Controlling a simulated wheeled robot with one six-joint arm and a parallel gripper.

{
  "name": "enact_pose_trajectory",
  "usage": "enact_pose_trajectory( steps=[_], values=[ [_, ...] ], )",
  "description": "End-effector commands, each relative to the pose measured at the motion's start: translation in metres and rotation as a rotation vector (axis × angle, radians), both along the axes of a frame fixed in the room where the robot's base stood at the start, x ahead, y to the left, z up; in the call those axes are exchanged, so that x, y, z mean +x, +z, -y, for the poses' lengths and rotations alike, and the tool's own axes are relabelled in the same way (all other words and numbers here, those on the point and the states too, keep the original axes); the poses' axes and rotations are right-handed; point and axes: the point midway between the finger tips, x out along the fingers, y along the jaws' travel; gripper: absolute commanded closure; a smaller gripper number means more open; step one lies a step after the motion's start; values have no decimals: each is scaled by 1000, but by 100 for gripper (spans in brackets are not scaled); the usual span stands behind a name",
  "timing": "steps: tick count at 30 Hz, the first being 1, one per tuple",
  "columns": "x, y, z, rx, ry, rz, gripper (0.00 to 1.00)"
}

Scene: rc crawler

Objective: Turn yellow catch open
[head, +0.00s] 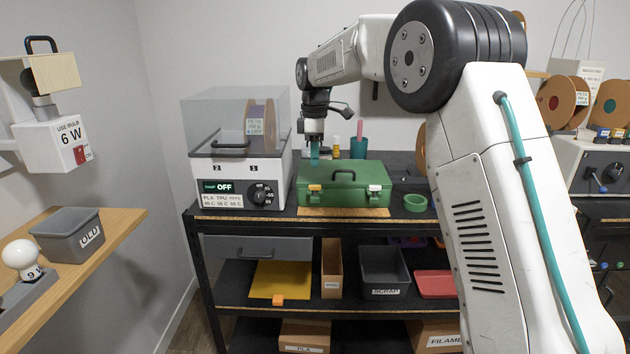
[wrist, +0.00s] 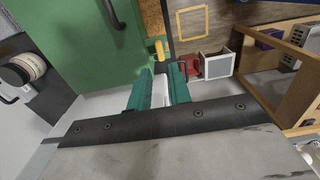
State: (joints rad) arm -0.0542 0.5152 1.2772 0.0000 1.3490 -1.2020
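A green case (head: 345,184) with a black handle (head: 344,172) sits closed on the workbench. The yellow catch (head: 314,188) is at the left of its front face, and a white catch (head: 375,188) is at the right. My gripper (head: 314,158) points down above the left part of the case, apart from the yellow catch. In the wrist view the teal fingers (wrist: 162,72) stand apart with a gap between them, and the yellow catch (wrist: 160,50) shows just beyond the tips, at the edge of the green case (wrist: 80,45).
A filament dryer (head: 240,165) with a clear lid stands close left of the case. A green tape ring (head: 415,203) lies to the right. A teal cup (head: 359,148) stands behind. Lower shelves hold bins, including a scrap bin (head: 385,279). Space in front of the case is narrow.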

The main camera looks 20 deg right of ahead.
Motion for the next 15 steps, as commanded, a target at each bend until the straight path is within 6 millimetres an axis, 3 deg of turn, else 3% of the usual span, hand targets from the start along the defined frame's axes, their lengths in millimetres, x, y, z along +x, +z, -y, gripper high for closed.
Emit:
enact_pose_trajectory(
  steps=[15],
  values=[
    [0,-70,0,0,1,-1,80]
  ],
)
